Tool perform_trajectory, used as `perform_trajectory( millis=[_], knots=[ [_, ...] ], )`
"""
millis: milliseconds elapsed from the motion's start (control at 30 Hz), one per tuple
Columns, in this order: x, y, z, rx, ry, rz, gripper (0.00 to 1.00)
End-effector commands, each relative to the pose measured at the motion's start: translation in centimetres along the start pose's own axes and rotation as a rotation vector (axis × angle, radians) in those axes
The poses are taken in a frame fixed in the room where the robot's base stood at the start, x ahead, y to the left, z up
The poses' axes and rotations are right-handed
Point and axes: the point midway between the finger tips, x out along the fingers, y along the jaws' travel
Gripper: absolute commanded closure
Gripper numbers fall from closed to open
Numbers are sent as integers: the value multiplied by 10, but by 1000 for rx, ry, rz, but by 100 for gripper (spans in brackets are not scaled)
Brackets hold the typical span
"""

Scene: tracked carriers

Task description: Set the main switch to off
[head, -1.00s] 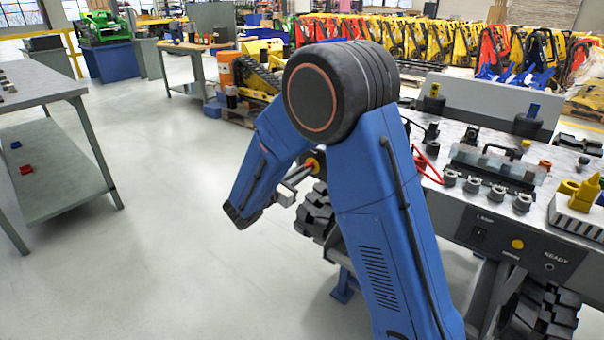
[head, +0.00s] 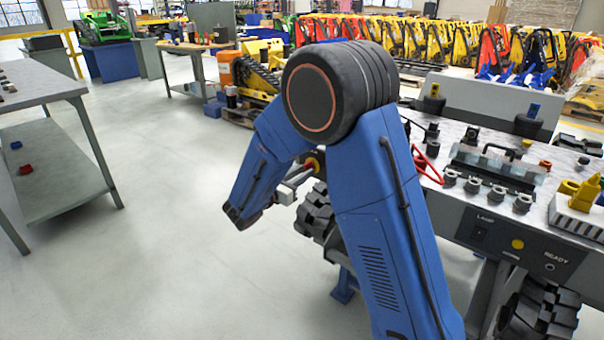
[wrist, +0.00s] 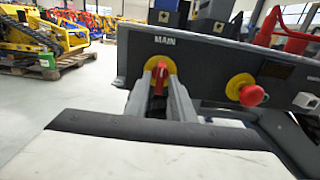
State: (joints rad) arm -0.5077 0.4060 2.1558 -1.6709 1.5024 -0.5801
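The main switch shows in the wrist view as a red handle (wrist: 159,80) on a round yellow plate (wrist: 172,67), below the label MAIN on a dark panel. The handle looks roughly upright and slightly tilted; its exact angle is hard to tell. My gripper (wrist: 161,92) points straight at the switch. Its two grey fingers stand apart, one on each side of the red handle, and I cannot tell whether they touch it. In the head view my gripper (head: 292,186) is at the end of the panel, and my blue arm hides most of the switch.
A red mushroom button (wrist: 251,95) on a yellow base sits right of the switch. The tracked carrier's worktop holds a clear-covered fixture (head: 495,165) and a yellow-topped block (head: 578,205). A grey table (head: 60,85) stands at left. The floor between is clear.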

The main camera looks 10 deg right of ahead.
Motion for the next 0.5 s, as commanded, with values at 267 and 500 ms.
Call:
perform_trajectory(
  millis=[267,500],
  knots=[
    [0,0,1,2,-2,0,72],
    [-15,1,2,3,-2,1,72]
  ],
)
